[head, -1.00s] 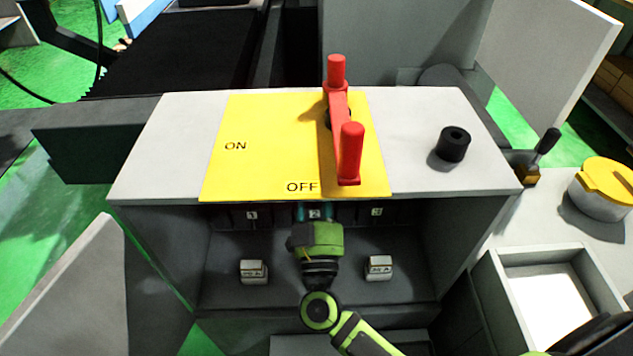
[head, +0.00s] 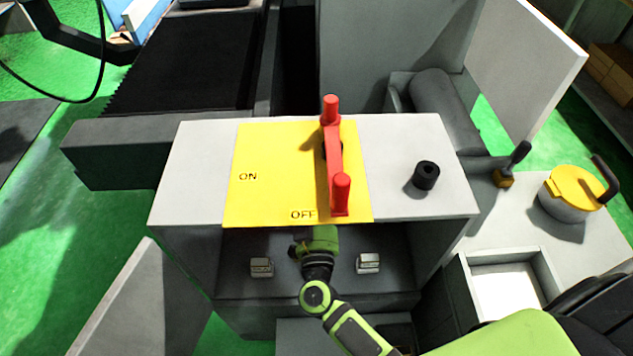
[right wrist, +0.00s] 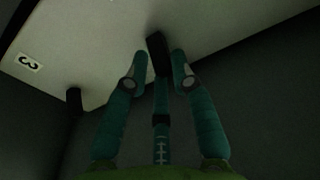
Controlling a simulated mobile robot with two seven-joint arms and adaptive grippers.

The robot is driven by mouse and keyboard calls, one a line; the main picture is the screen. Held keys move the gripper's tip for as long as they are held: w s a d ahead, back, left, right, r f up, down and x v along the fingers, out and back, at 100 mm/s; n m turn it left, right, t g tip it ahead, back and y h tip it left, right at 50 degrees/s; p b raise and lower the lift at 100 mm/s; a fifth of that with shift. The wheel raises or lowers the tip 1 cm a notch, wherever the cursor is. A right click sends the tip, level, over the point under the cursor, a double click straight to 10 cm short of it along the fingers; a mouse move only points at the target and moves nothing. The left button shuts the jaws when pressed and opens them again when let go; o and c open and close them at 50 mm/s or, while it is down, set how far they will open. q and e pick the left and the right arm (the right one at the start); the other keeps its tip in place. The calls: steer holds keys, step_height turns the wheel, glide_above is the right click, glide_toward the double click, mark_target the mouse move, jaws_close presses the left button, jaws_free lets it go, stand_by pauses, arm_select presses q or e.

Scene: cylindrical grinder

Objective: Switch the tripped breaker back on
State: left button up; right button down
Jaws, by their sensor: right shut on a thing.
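In the right wrist view, a black breaker lever (right wrist: 158,52) stands on a pale panel (right wrist: 100,45), between the teal fingertips of my right gripper (right wrist: 159,68), shut on it. Another dark lever (right wrist: 74,100) is to the left, near the label 3 (right wrist: 28,62). In the head view, my right gripper's green body (head: 320,240) reaches into the recess under the cabinet's front edge. Its fingertips and the levers are hidden there. My left gripper is not in view.
On the cabinet top, a red handle (head: 335,155) sits on a yellow ON/OFF plate (head: 270,190), at the OFF side. A black knob (head: 426,175) stands right of it. Two small labelled blocks (head: 262,267) (head: 368,263) flank my gripper in the recess. A yellow-lidded pot (head: 574,192) stands right.

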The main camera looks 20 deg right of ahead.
steer(key=shift+w+a+r+p, duration=0.1)
steer(key=shift+a+r+p, duration=0.15)
steer(key=shift+a+p, duration=0.1)
steer(key=c, duration=1.2)
jaws_free()
steer(key=v, duration=1.2)
steer(key=shift+a, duration=0.15)
